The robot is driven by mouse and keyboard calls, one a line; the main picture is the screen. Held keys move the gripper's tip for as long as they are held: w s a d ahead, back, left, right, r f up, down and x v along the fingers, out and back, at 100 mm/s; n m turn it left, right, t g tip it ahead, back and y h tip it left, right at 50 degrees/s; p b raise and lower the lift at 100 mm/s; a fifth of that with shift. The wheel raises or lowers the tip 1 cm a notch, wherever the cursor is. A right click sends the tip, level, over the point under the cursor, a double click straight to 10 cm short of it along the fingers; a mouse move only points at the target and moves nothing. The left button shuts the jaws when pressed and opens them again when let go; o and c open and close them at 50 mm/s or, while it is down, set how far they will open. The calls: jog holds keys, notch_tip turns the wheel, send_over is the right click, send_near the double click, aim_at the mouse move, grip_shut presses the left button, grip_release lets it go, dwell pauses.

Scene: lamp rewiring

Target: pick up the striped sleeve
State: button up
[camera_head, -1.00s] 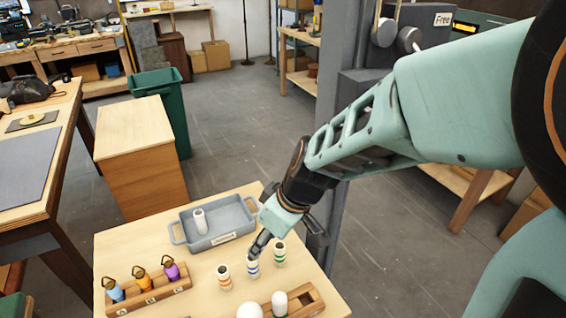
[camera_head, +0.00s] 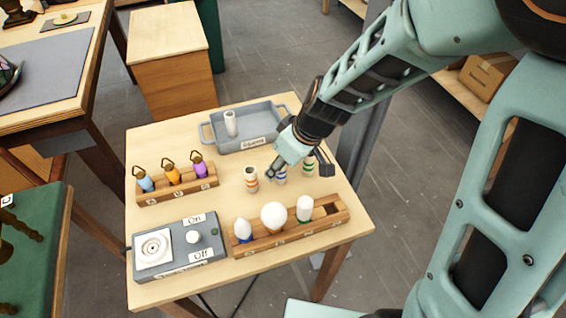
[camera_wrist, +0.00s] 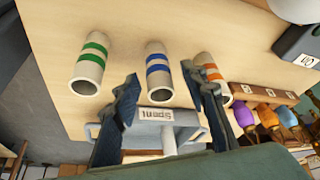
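Three white striped sleeves stand on the small wooden table (camera_head: 345,215): one with orange stripes (camera_head: 251,180), one with blue stripes (camera_head: 280,179) and one with green stripes (camera_head: 308,168). My gripper (camera_head: 277,172) is at the blue-striped sleeve and hides part of it in the head view. In the wrist view the blue-striped sleeve (camera_wrist: 158,72) shows between the two fingers of my gripper (camera_wrist: 160,78), with gaps at both sides. The fingers are open. The green-striped sleeve (camera_wrist: 91,65) is left of them; the orange-striped one (camera_wrist: 208,72) is partly behind the right finger.
A wooden rack (camera_head: 180,193) holds three coloured sockets. A bulb rack (camera_head: 290,236) and a grey On/Off test box (camera_head: 180,262) are at the front. Neighbouring sleeves stand close to my gripper.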

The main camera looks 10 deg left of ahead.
jog(key=c, duration=0.9)
jog(key=shift+r, duration=0.15)
